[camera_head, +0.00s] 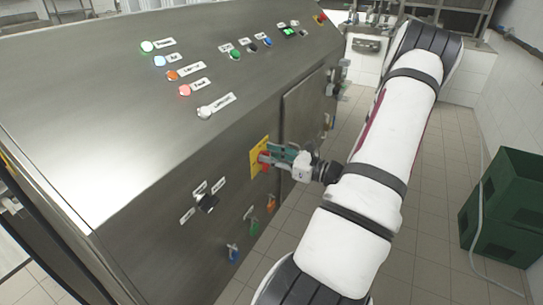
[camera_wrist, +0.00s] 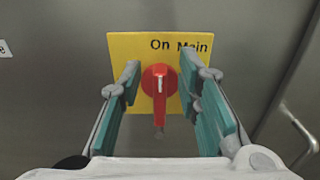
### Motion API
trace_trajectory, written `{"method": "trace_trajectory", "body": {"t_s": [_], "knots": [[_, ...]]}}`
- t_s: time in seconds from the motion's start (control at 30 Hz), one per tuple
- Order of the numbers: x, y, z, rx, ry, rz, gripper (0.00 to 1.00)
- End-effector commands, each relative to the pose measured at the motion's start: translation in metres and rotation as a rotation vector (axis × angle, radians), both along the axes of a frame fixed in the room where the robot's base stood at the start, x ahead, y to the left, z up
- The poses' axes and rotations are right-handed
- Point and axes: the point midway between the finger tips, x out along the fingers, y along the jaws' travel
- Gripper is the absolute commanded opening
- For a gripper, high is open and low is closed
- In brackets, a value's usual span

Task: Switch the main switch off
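The main switch is a red rotary knob (camera_wrist: 160,82) on a yellow plate (camera_wrist: 118,48) marked "On" and "Main". In the wrist view the knob's handle points up and down, with a white mark near its top. In the head view the yellow plate (camera_head: 256,161) sits on the machine's front face. My gripper (camera_wrist: 160,95) is open, with one teal-padded finger on each side of the knob. Gaps show between the fingers and the knob. In the head view my gripper (camera_head: 268,157) is at the plate and hides part of the knob.
The steel machine (camera_head: 90,130) carries several lit buttons on its sloping top. A black switch (camera_head: 207,203) is left of the plate, and coloured connectors (camera_head: 254,229) hang below. Green crates (camera_head: 505,205) stand at the right. Tiled floor lies between.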

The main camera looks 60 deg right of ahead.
Motion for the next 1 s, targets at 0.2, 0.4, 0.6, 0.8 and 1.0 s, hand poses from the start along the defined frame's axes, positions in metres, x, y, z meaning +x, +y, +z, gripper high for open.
{"method": "trace_trajectory", "body": {"t_s": [0.2,0.4,0.6,0.8,1.0], "knots": [[-0.0002,-0.0001,0.0000,0.000,0.000,0.000,0.22],[-0.0004,-0.0001,0.0000,0.000,0.000,0.000,0.00],[-0.0003,0.0000,-0.0002,-0.007,-0.001,0.000,0.00],[-0.0001,0.0011,-0.0008,-0.063,-0.005,0.000,0.00],[0.0001,0.0036,-0.0023,-0.193,-0.014,0.000,0.00]]}}
